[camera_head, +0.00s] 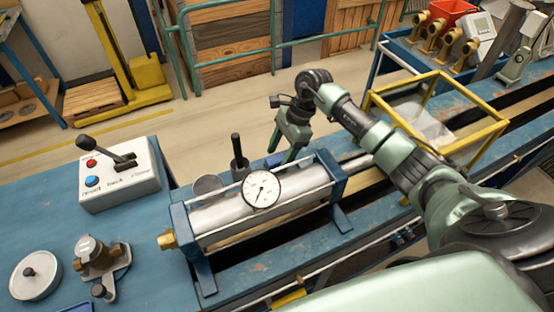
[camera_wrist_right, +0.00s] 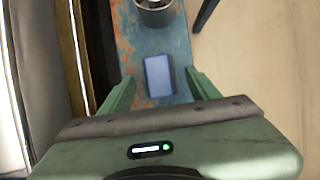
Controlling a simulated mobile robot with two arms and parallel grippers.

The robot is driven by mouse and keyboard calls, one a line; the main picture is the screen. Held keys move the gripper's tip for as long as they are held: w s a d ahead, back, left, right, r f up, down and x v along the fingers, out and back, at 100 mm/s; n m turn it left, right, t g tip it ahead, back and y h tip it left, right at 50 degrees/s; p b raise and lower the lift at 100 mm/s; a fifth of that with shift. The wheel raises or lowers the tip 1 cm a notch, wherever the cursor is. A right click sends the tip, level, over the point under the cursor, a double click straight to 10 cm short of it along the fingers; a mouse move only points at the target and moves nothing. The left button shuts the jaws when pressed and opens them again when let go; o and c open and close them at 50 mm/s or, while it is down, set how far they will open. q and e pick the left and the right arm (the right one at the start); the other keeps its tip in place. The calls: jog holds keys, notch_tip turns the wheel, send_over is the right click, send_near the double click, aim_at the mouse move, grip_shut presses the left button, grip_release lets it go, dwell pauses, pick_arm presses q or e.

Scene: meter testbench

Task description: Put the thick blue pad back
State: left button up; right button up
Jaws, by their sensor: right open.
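The thick blue pad (camera_wrist_right: 158,77) lies flat on a worn blue bench strip (camera_wrist_right: 140,50) in the right wrist view. In the head view a small blue patch behind the test cylinder looks like this pad (camera_head: 273,160), mostly hidden. My right gripper (camera_head: 288,155) points down behind the cylinder, beside the pad. In the wrist view its two open fingers (camera_wrist_right: 159,80) stand on either side of the pad, with gaps and nothing gripped. I cannot tell how high the fingertips are above the strip. My left gripper is not in view.
The metal test cylinder (camera_head: 215,212) with a dial gauge (camera_head: 261,190) lies in front. A yellow frame (camera_head: 437,80) stands to the right. A switch box (camera_head: 120,175) sits on the left bench.

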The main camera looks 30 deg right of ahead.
jog(key=b+v, duration=0.2)
jog(key=v, duration=0.8)
jog(key=shift+r, duration=0.1)
